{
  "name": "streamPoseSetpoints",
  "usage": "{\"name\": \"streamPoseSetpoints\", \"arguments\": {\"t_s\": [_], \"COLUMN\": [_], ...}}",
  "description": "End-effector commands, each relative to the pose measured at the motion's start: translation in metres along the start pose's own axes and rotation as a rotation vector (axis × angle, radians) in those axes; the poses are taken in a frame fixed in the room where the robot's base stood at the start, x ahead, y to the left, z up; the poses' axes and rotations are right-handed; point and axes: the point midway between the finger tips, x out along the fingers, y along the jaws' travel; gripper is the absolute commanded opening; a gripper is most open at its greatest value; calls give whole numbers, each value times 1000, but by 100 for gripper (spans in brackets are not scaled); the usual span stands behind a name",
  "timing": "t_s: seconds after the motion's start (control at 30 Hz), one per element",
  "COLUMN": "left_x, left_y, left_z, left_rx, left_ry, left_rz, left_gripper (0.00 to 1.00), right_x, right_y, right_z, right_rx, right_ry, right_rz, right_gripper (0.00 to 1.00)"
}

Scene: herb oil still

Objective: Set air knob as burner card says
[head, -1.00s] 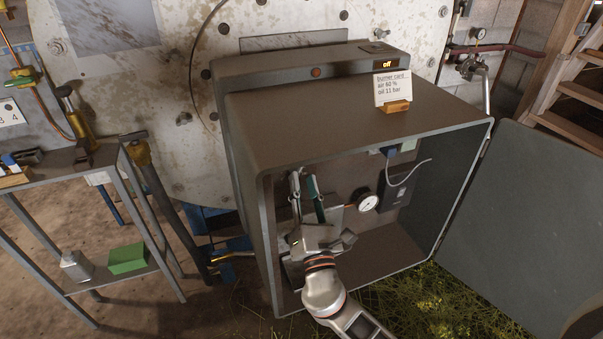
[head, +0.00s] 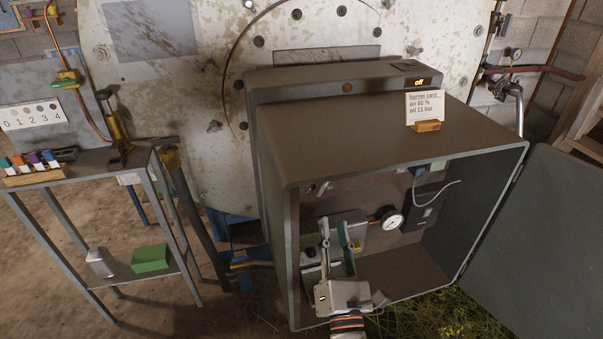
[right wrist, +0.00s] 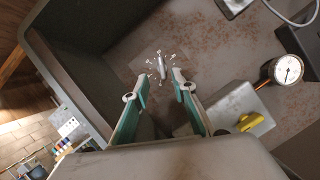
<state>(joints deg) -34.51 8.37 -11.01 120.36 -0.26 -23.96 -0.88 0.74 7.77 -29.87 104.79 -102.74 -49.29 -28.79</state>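The air knob appears to be the silver bar-shaped knob (right wrist: 162,66) with tick marks around it, on the cabinet's inner wall. It also shows small at the upper left inside the cabinet in the head view (head: 322,187). Its tick labels are too small to read. The burner card (head: 425,104) on the cabinet top reads air 60 %, oil 11 bar. My right gripper (head: 340,224) is inside the cabinet, open and empty. In the right wrist view its fingertips (right wrist: 157,84) are apart, with the knob beyond the gap, not touched. My left gripper is not in view.
The open-fronted burner cabinet (head: 400,140) has a display reading off (head: 419,83). Inside are a dial gauge (head: 389,219) and a yellow part (right wrist: 250,121) beside the right finger. The cabinet door (head: 545,240) stands open at right. A shelf (head: 110,165) stands left.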

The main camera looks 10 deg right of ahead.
Motion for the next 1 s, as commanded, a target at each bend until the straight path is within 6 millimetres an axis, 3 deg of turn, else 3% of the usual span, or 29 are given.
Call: {"name": "streamPoseSetpoints", "arguments": {"t_s": [0.17,0.33,0.5,0.63,0.8,1.0], "left_x": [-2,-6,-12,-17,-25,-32], "left_y": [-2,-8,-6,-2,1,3], "left_z": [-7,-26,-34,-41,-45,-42], "left_rx": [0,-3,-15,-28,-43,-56], "left_ry": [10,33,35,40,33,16], "left_rz": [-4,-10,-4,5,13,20], "left_gripper": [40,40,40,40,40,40], "right_x": [-4,-31,-86,-135,-197,-250], "right_y": [-11,-50,-87,-101,-104,-99], "right_z": [-5,-32,-66,-84,-91,-81], "right_rx": [65,355,766,1091,1520,1945], "right_ry": [41,200,360,434,452,372], "right_rz": [-37,-199,-439,-636,-900,-1156], "right_gripper": [26,26,26,26,26,26]}}
